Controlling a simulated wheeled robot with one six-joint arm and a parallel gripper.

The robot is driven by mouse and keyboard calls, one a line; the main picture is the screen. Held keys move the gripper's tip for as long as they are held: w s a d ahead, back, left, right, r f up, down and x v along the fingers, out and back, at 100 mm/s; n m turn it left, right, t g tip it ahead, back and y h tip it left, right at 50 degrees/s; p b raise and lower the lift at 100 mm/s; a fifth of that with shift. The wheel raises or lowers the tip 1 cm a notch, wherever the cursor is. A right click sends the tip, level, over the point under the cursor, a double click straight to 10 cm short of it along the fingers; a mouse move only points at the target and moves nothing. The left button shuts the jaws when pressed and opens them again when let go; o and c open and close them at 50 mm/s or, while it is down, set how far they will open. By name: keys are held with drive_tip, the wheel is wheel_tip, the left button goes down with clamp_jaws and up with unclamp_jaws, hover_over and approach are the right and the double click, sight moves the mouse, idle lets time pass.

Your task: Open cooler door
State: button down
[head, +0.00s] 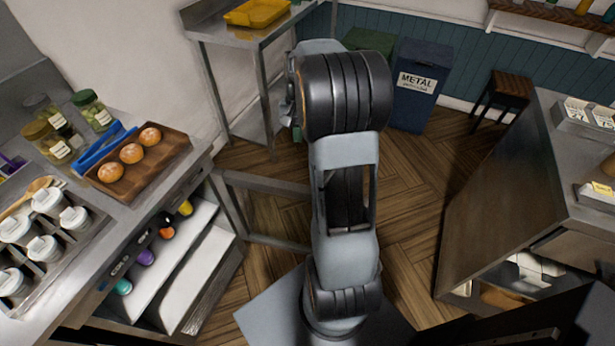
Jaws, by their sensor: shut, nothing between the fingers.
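The cooler is the low cabinet under the left counter, its front facing right. Its white shelves (180,265) and several coloured bottles (146,257) show through the front. A metal-framed panel (262,180), which looks like the cooler door, stands out from the cabinet's far end towards my arm. Floor shows through its middle, and its right end is hidden behind my arm. It appears swung open; how wide I cannot tell. My arm rises in the middle of the view. My gripper's fingers are hidden behind it, so I cannot see whether they touch the door.
A steel table (225,32) with a yellow tray stands behind. A blue metal bin (418,100) and a right-hand counter (510,180) flank open wooden floor.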

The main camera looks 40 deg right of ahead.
drive_tip(key=d+f+m+g+y, duration=0.1)
drive_tip(key=d+f+m, duration=0.1)
drive_tip(key=d+f, duration=0.35)
drive_tip(key=s+a+f, duration=0.4)
drive_tip(key=a+f, duration=0.1)
drive_tip(key=f, duration=0.3)
drive_tip(key=shift+s+a, duration=0.2)
drive_tip(key=shift+a, duration=0.2)
drive_tip(key=shift+f, duration=0.1)
